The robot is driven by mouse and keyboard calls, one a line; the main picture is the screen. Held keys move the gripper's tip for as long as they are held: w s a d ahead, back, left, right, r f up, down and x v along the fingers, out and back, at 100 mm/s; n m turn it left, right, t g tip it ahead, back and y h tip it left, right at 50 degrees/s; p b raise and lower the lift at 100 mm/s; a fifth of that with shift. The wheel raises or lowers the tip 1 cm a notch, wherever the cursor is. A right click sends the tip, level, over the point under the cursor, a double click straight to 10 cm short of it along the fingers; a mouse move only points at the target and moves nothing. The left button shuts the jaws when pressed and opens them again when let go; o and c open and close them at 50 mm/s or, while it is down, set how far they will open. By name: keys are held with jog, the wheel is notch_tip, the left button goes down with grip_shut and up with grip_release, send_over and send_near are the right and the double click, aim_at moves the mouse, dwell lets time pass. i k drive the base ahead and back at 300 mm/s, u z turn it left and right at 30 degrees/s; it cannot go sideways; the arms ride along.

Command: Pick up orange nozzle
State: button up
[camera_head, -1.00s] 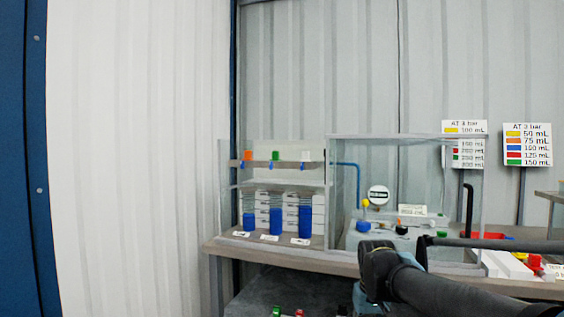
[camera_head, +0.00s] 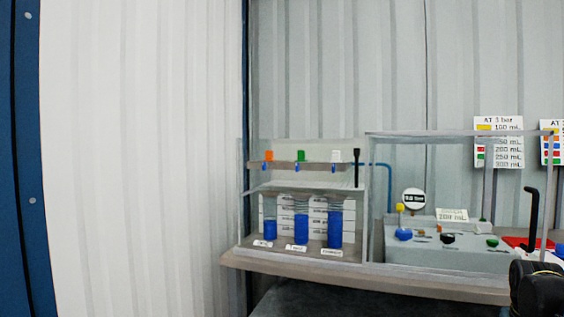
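The orange nozzle (camera_head: 268,156) sits on the left end of a grey rail (camera_head: 285,167) in a clear-walled station, with a blue tip below the rail. A green nozzle (camera_head: 301,156) and a white nozzle (camera_head: 336,156) stand to its right on the same rail. My gripper's fingers do not show. Only a dark part of my arm (camera_head: 538,290) is visible at the lower right corner, well away from the orange nozzle.
Three cylinders with blue liquid, such as the left one (camera_head: 270,230), stand below the rail. A clear case holds a grey pump unit (camera_head: 460,258) to the right. The bench edge (camera_head: 350,277) runs along the front. A white corrugated wall (camera_head: 140,150) fills the left.

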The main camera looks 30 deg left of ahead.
aim_at(269, 154)
jog(key=k, duration=1.25)
jog(key=u, duration=0.45)
jog(key=i, duration=1)
